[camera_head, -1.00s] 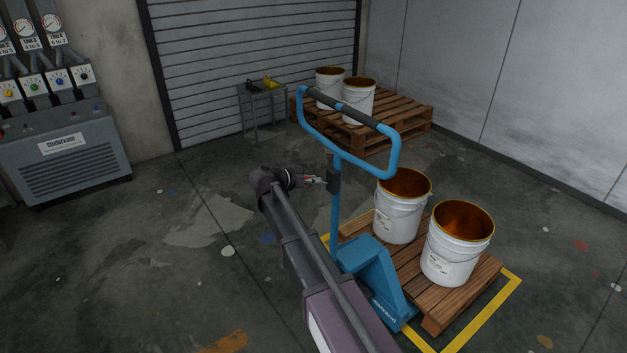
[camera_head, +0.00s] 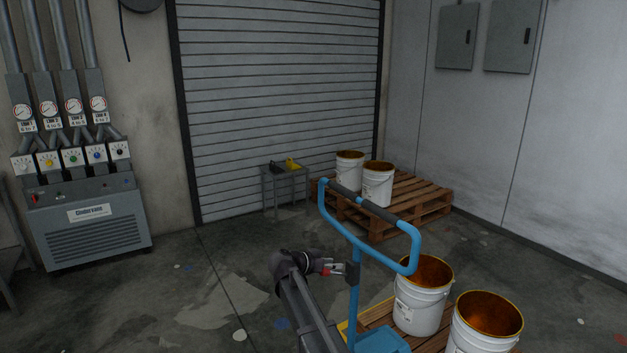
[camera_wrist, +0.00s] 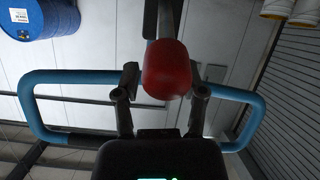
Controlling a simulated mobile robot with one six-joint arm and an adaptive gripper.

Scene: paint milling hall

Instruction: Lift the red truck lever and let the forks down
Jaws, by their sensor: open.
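The blue pallet truck (camera_head: 354,305) stands at lower right, its loop handle (camera_head: 412,247) with dark grips upright. A black block on its column bears the red lever (camera_head: 334,270), small in the head view. In the wrist view the lever's red rounded knob (camera_wrist: 167,70) is large, between my fingertips. My gripper (camera_wrist: 165,88) is open, with one finger on each side of the knob; I cannot tell whether either touches it. In the head view my gripper (camera_head: 325,267) is left of the column. The forks are hidden under the wooden pallet (camera_head: 377,316).
Two open white pails (camera_head: 419,312) stand on the truck's pallet. Behind are another pallet (camera_head: 428,208) with two pails and a small grey table (camera_head: 284,190). A gauge cabinet (camera_head: 90,225) stands at left. Floor left of the truck is clear.

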